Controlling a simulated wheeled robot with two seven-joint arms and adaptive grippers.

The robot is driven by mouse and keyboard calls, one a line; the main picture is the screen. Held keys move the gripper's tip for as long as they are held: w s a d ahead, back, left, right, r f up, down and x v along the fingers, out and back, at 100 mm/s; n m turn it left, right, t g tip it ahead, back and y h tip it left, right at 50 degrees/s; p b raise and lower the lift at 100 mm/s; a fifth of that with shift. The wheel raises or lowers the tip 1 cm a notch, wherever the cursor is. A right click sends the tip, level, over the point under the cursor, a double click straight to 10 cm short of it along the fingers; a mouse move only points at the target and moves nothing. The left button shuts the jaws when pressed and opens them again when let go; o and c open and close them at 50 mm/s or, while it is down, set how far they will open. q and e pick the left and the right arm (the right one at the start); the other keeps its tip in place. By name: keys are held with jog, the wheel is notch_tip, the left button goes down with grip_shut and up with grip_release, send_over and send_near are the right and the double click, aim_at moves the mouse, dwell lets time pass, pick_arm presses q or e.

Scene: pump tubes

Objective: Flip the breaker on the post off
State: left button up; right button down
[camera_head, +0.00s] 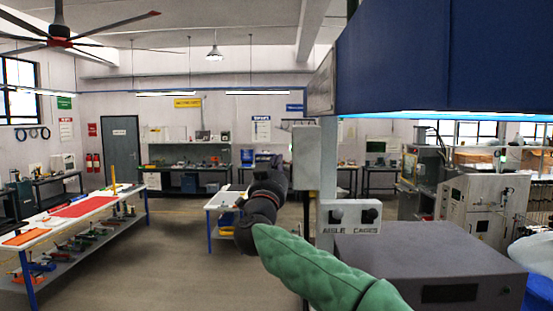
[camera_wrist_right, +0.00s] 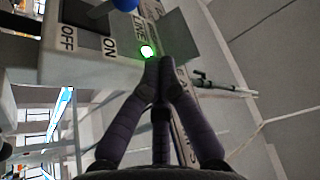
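The breaker is a grey box (camera_head: 306,158) on the side of the pale post (camera_head: 328,150) in the head view. In the right wrist view its face shows OFF and ON labels, a dark slot and a grey lever with a blue knob (camera_wrist_right: 125,4), cut by the top edge. The lever leans towards the ON side. A green lamp (camera_wrist_right: 147,51) beside a LINE label is lit. My right gripper (camera_wrist_right: 165,66) has its fingertips together and empty, close by the lamp and apart from the knob. In the head view its fingers are hard to make out. My left gripper is out of view.
An AISLE CAGES sign (camera_head: 350,230) with two dark round fittings sits beside the post. A large grey box (camera_head: 430,262) stands in front at right. A blue overhead housing (camera_head: 450,60) fills the upper right. The floor at left centre (camera_head: 175,245) is clear.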

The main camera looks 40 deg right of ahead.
jog(key=p+x, duration=0.5)
jog(key=x, duration=0.5)
jog(key=shift+a+f, duration=0.3)
jog(key=shift+f, duration=0.35)
jog(key=shift+a+f, duration=0.25)
jog(key=shift+f, duration=0.4)
jog(key=shift+a+f, duration=0.3)
jog(key=shift+f, duration=0.35)
jog(key=shift+b, duration=0.35)
